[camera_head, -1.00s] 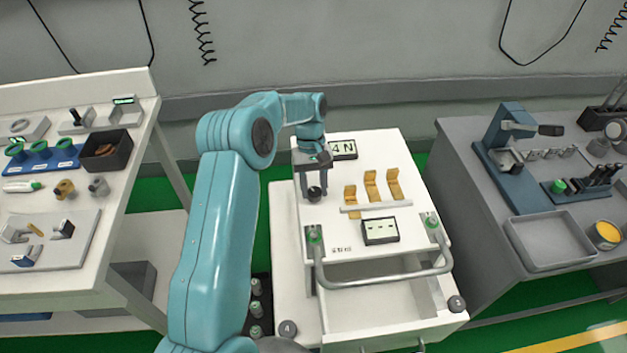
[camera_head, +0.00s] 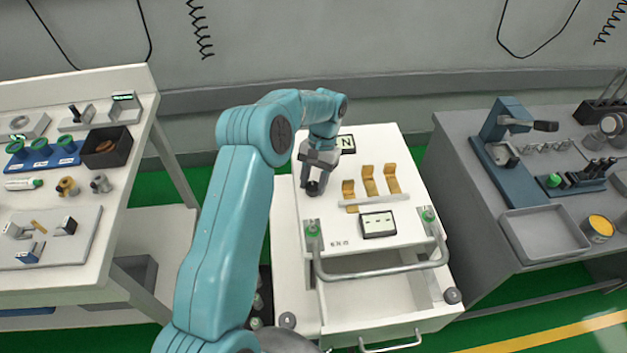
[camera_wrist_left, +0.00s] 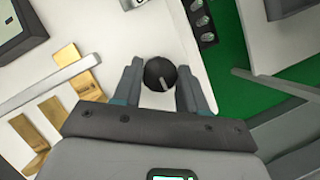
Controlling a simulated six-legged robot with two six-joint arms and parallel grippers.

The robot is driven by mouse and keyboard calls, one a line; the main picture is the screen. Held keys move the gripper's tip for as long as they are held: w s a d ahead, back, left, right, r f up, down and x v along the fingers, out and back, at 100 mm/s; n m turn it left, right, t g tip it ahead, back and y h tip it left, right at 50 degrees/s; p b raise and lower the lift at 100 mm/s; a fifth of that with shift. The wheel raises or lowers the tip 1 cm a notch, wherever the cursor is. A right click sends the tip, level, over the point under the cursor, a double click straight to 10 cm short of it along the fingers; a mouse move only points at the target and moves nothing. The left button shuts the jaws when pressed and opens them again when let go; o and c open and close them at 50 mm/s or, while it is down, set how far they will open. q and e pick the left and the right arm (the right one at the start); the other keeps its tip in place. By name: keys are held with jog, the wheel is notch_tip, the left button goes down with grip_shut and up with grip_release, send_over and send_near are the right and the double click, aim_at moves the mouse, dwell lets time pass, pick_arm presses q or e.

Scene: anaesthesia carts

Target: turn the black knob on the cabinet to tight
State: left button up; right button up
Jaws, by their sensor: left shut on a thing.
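The black knob (camera_head: 312,188) stands on the white cart top at its left side. In the left wrist view the knob (camera_wrist_left: 159,72) is round and dark, with a pale line on its face pointing toward the lower right. My left gripper (camera_head: 315,179) is shut on it, with one finger on each side in the left wrist view (camera_wrist_left: 160,82). The gripper partly hides the knob in the head view. The white cabinet (camera_head: 335,218) carries the knob. My right gripper is in neither view.
Several brass brackets (camera_head: 370,181) and a small display box (camera_head: 379,224) sit right of the knob. A grey handle rail (camera_head: 385,272) crosses the cart's front above an open drawer (camera_head: 375,300). Other benches stand left and right.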

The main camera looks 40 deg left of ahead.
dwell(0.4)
pick_arm(q)
jog(key=o, duration=1.1)
jog(key=shift+c, duration=0.2)
jog(key=p+v, duration=1.6)
jog(key=shift+r+p, duration=0.25)
jog(key=shift+p, duration=0.1)
jog(key=shift+d, duration=0.1)
